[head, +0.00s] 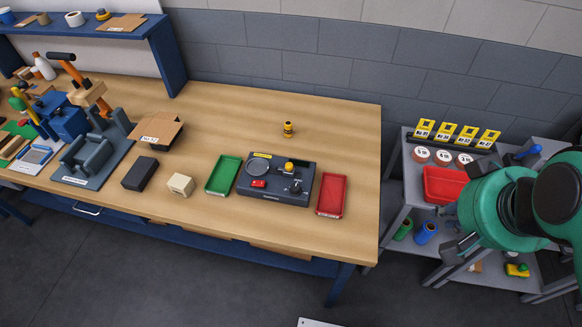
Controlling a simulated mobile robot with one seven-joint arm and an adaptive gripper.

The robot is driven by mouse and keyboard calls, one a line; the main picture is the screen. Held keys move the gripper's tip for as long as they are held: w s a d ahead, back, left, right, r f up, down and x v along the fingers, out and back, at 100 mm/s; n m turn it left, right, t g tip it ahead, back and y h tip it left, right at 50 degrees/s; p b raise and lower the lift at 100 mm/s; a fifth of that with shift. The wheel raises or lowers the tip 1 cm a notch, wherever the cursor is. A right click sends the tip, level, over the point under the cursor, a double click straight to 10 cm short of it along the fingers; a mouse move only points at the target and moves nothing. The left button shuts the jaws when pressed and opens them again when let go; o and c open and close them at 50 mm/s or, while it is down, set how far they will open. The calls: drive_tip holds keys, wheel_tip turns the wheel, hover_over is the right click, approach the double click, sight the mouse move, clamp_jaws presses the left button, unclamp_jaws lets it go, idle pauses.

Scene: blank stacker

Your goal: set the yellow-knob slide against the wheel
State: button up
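A dark grey bench device (260,194) sits on the wooden workbench, right of centre. A yellow knob (289,166) stands on its upper right part; the slide beneath it is too small to make out clearly. A round grey disc, which looks like the wheel (257,167), lies at the device's upper left, apart from the knob. A red button (258,183) and a small dark lever (296,187) are on its front part. My green arm is at the far right over the trolley. What seems to be my gripper (451,246) is dark, partly hidden, and far from the device; its fingers are unclear.
A green tray (223,175) and a red tray (331,195) flank the device. A yellow-and-black item (288,130) stands behind it. A beige block (180,185) and black block (140,174) lie left. The grey trolley (407,165) holds a red bin (443,184) and labelled parts.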

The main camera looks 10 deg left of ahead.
drive_tip(key=shift+w+a, duration=0.1)
drive_tip(key=shift+w, duration=0.05)
clamp_jaws()
drive_tip(key=w+a+f+m+g+y+p, duration=0.2)
drive_tip(key=w+a+f+m+y+p, duration=0.2)
drive_tip(key=w+a+f+m, duration=0.4)
drive_tip(key=w+a+f+m+g+y+p, duration=0.2)
drive_tip(key=w+a+f+m+y+p, duration=0.2)
drive_tip(key=w+a+f+m, duration=0.4)
drive_tip(key=w+a+m, duration=0.2)
drive_tip(key=w+m, duration=0.1)
drive_tip(key=w, duration=0.2)
drive_tip(key=shift+w+a+m+y, duration=0.2)
drive_tip(key=shift+a+m+y, duration=0.15)
drive_tip(key=shift+m+y, duration=0.05)
drive_tip(key=shift+a+f, duration=0.1)
drive_tip(key=b, duration=0.3)
approach(295, 171)
drive_tip(key=f, duration=0.3)
drive_tip(key=shift+s+f, duration=0.1)
drive_tip(key=shift+s, duration=0.15)
drive_tip(key=a, duration=0.2)
drive_tip(key=shift+w+a, duration=0.2)
drive_tip(key=shift+a, duration=0.05)
drive_tip(key=shift+w+a, duration=0.2)
drive_tip(key=shift+a, duration=0.45)
